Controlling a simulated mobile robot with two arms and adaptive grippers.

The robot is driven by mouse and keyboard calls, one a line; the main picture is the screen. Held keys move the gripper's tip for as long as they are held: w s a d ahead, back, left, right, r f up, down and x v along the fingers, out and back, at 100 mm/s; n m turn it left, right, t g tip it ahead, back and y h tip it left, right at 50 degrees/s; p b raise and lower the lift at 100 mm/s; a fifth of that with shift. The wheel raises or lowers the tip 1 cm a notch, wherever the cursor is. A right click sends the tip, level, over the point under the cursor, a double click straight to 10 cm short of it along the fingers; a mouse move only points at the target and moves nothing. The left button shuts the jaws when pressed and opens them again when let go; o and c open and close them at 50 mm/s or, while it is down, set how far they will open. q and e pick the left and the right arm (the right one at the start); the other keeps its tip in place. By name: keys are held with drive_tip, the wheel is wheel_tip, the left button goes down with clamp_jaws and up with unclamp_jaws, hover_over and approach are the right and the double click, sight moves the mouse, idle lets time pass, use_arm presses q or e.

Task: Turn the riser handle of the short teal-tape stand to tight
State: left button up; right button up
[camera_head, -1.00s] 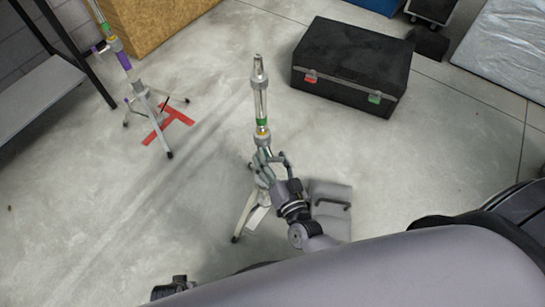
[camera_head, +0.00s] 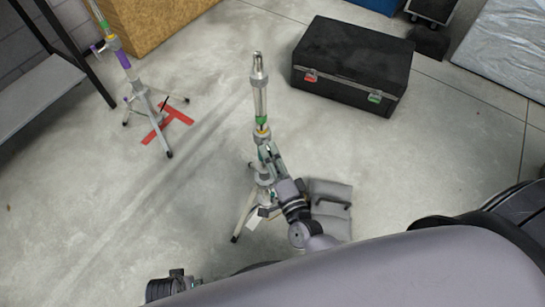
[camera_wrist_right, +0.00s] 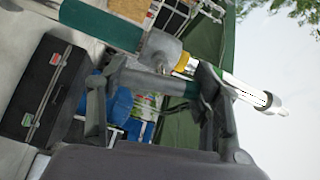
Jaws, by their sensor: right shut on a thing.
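The stand with the teal tape (camera_head: 261,97) stands upright in the middle of the head view. It has a green band and a yellow ring on its tube, and splayed legs below. In the right wrist view its teal section (camera_wrist_right: 100,24), grey collar (camera_wrist_right: 160,50) and yellow ring run across the top. My right gripper (camera_head: 270,162) is at the stand, just below the yellow ring. In the right wrist view its fingers (camera_wrist_right: 158,82) are shut on a short grey and teal bar, the riser handle (camera_wrist_right: 150,82). The handle's angle is hard to judge.
A purple-taped stand (camera_head: 138,85) stands on a red floor mark (camera_head: 170,124) at the left. A black case (camera_head: 352,62) lies behind and right of the teal stand. A grey bag-like weight (camera_head: 330,200) is beside my right wrist. The floor at front left is clear.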

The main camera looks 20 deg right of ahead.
use_arm(q)
drive_tip(key=shift+s+r, duration=0.1)
drive_tip(key=shift+r, duration=0.15)
use_arm(e)
drive_tip(key=shift+f+m, duration=0.1)
drive_tip(key=shift+m, duration=0.3)
use_arm(q)
drive_tip(key=shift+w+r, duration=0.15)
drive_tip(key=shift+w, duration=0.1)
use_arm(e)
drive_tip(key=o, duration=1.2)
use_arm(q)
drive_tip(key=shift+w, duration=0.1)
use_arm(e)
drive_tip(key=s, duration=1.2)
drive_tip(key=shift+d, duration=0.3)
